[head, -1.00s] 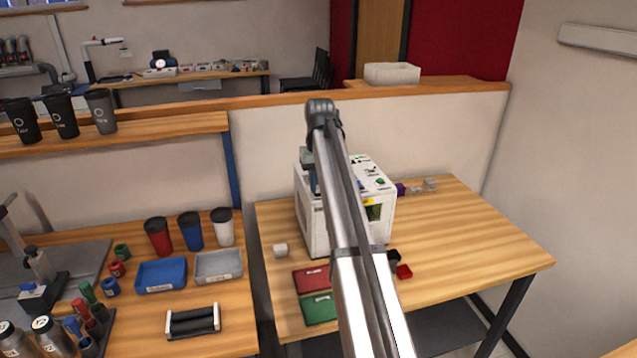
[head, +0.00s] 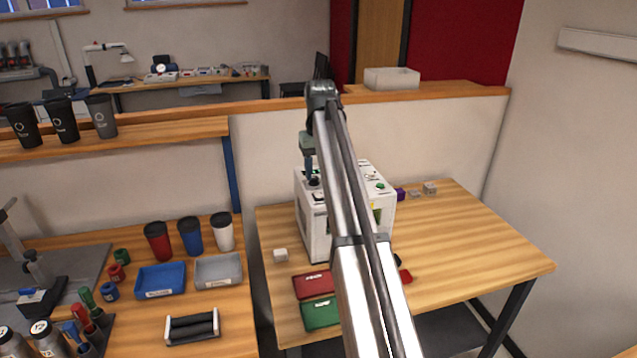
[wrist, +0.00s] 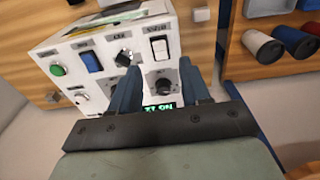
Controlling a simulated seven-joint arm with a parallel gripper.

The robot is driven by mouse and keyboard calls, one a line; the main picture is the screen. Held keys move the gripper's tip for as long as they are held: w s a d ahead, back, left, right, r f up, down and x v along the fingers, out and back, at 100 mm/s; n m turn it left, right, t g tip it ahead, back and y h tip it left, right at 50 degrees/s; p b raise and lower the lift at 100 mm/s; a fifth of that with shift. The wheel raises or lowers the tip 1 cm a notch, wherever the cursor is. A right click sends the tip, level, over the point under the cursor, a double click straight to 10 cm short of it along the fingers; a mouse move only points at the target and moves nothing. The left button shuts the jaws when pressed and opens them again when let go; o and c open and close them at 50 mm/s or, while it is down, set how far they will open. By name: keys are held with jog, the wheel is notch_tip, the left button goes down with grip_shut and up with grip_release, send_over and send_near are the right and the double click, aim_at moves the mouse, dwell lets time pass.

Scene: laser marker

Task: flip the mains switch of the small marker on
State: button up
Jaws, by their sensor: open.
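The small marker (head: 313,225) is a white box on the right-hand table, partly hidden behind my arm in the head view. Its control panel (wrist: 100,85) fills the upper middle of the wrist view. On it are a white rocker switch (wrist: 160,47), a black key-like switch (wrist: 123,58), a blue switch (wrist: 92,62), a green button (wrist: 58,70) and a black round knob (wrist: 164,87). The small labels are hard to read. My gripper (wrist: 160,68) is open over the panel. The knob shows between its fingers, and the rocker lies just beyond the fingertips. Contact cannot be told.
A red box (head: 312,285) and a green box (head: 320,313) lie in front of the marker. A pale small block (head: 280,255) stands to its left. Small blocks (head: 430,188) lie behind right. The table's right side (head: 470,250) is clear.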

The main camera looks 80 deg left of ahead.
notch_tip(320, 180, up, 8)
jog(key=shift+d, duration=0.25)
dwell(0.5)
